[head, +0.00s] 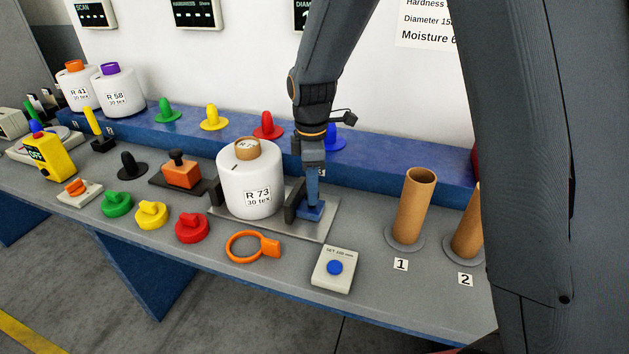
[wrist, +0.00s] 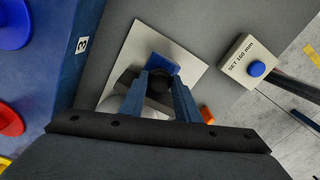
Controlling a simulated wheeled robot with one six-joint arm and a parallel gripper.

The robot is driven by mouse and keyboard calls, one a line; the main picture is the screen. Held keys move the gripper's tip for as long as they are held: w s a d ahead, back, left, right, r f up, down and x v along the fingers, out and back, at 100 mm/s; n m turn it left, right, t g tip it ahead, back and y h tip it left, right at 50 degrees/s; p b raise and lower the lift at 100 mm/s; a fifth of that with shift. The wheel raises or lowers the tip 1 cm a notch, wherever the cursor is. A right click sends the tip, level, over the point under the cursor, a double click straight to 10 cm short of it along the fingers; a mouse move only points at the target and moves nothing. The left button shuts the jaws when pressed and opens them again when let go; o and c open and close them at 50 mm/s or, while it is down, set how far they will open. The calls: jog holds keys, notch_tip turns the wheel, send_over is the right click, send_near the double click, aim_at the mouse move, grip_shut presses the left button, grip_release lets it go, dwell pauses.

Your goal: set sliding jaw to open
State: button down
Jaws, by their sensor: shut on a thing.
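The sliding jaw is a dark upright plate (head: 291,200) on a blue carriage (head: 310,212), set on a pale metal base plate (head: 325,228). The white bobbin R 73 (head: 243,182) stands upright between this jaw and a dark fixed jaw (head: 215,192). The sliding jaw is right beside the bobbin's right side; I cannot tell whether they touch.
A "SET 160 mm" box (head: 334,268) with a blue button stands at the front. An orange ring (head: 252,247) lies before the base plate. Cardboard tubes (head: 411,208) stand to the right. A blue ledge (head: 380,165) with coloured pegs runs behind.

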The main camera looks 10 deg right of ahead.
jog(key=shift+s+d, duration=0.3)
jog(key=shift+d, duration=0.35)
jog(key=shift+s+d, duration=0.3)
jog(key=shift+d, duration=0.3)
jog(key=c, duration=1.3)
grip_release()
jog(key=shift+d, duration=0.15)
jog(key=shift+c, duration=0.2)
jog(key=shift+r, duration=0.1)
jog(key=shift+r, duration=0.25)
notch_tip(320, 180, up, 7)
jog(key=b, duration=0.1)
jog(key=shift+r, duration=0.1)
